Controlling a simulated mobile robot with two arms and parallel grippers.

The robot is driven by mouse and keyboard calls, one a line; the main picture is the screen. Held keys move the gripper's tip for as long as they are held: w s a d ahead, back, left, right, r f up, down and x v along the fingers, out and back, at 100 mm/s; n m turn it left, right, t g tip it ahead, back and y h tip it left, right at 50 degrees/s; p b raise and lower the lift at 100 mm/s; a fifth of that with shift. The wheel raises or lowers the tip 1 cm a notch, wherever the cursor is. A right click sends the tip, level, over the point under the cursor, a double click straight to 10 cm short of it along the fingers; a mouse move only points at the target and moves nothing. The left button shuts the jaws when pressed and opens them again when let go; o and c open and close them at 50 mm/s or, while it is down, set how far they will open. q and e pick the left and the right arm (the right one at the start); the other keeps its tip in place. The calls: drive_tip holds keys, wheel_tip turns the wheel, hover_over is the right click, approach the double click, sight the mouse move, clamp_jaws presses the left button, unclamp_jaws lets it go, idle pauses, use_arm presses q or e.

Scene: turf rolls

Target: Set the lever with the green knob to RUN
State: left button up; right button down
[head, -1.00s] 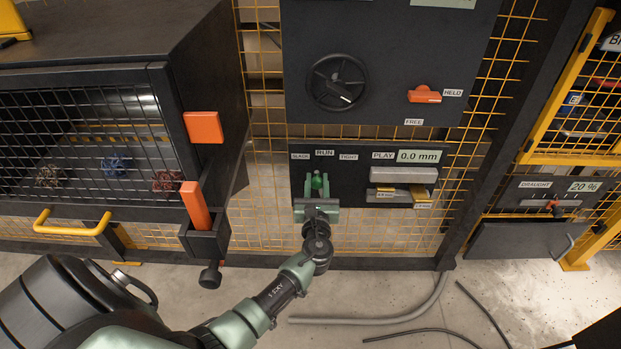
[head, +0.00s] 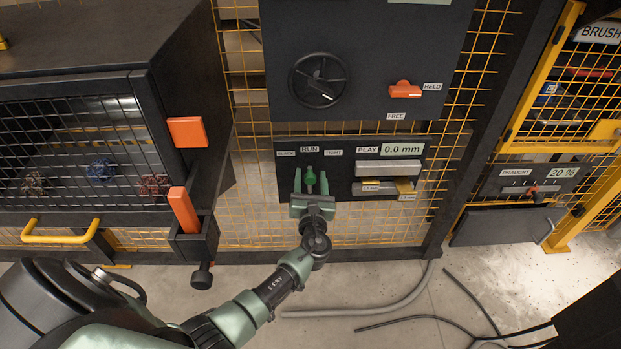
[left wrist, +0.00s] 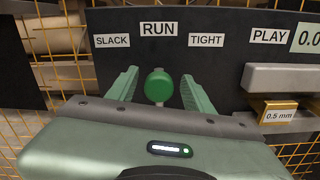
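The green knob (left wrist: 159,85) of the lever stands straight below the RUN label (left wrist: 158,28), between the SLACK label (left wrist: 112,41) and the TIGHT label (left wrist: 206,40). In the head view the knob (head: 310,176) also lines up under RUN. My left gripper (head: 310,182) is open, one finger on each side of the knob. In the left wrist view, gaps show between the knob and both fingers of this gripper (left wrist: 160,87). The lever's lower part is hidden behind the gripper body. My right gripper is not in view.
A PLAY readout (head: 403,149) shows 0.0 mm, above a grey bar and yellow-marked gauges right of the lever. A black handwheel (head: 318,80) and red handle (head: 404,89) are above. A mesh-fronted cabinet with a yellow handle (head: 60,232) stands left. Hoses lie on the floor.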

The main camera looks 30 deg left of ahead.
use_arm(q)
drive_tip(key=shift+s+d, duration=0.1)
drive_tip(key=shift+s, duration=0.05)
drive_tip(key=p+v, duration=0.1)
drive_tip(key=v, duration=0.6)
drive_tip(key=shift+d, duration=0.15)
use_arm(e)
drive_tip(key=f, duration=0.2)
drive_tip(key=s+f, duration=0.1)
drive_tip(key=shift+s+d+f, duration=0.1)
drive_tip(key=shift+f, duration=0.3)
use_arm(q)
drive_tip(key=shift+s, duration=0.2)
